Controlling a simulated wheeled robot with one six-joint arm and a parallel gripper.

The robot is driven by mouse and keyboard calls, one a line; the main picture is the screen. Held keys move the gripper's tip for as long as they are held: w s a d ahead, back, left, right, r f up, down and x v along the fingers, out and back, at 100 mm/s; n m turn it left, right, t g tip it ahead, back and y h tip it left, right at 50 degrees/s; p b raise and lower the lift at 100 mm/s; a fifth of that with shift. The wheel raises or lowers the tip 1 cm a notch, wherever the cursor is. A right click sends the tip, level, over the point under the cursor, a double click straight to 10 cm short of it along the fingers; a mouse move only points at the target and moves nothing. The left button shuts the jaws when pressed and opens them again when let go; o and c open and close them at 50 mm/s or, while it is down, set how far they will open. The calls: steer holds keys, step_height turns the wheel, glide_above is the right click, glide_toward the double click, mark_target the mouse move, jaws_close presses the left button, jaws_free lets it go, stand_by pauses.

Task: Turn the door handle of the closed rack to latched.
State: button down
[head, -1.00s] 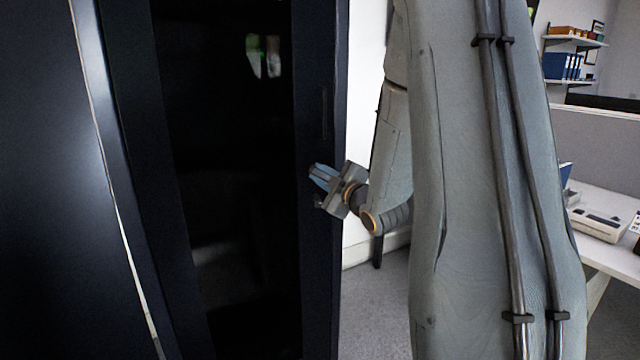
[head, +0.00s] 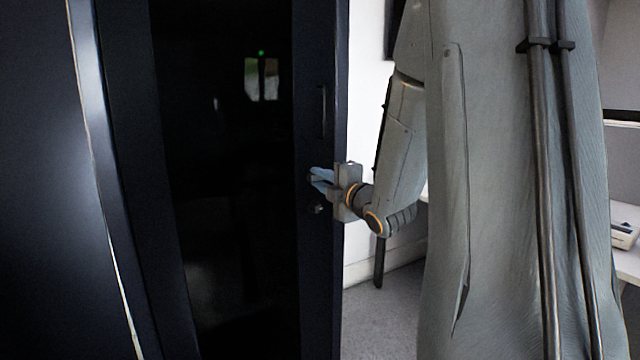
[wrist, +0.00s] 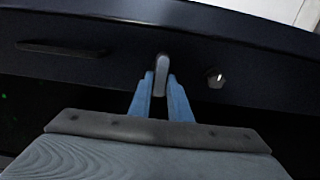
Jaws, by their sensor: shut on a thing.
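The rack's dark door (head: 312,270) with its black window fills the left and middle of the head view. The door handle (wrist: 162,68) is a short light-grey lever in the wrist view, pointing from the door frame back between my blue fingers. My gripper (wrist: 161,84) is shut on it, one finger along each side. In the head view my gripper (head: 318,180) is at the door's right-hand frame, and its fingers mostly hide the handle.
A small round knob (wrist: 215,78) sits beside the handle; it shows below my fingers in the head view (head: 318,209). A slim dark pull bar (head: 322,111) is above. Right of the rack are a white wall and a desk (head: 625,262).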

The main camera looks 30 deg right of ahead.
stand_by(0.4)
steer(key=c, duration=1.6)
jaws_free()
steer(key=shift+c, duration=0.2)
steer(key=s, duration=0.7)
steer(key=shift+s+d, duration=0.15)
steer(key=shift+s, duration=0.25)
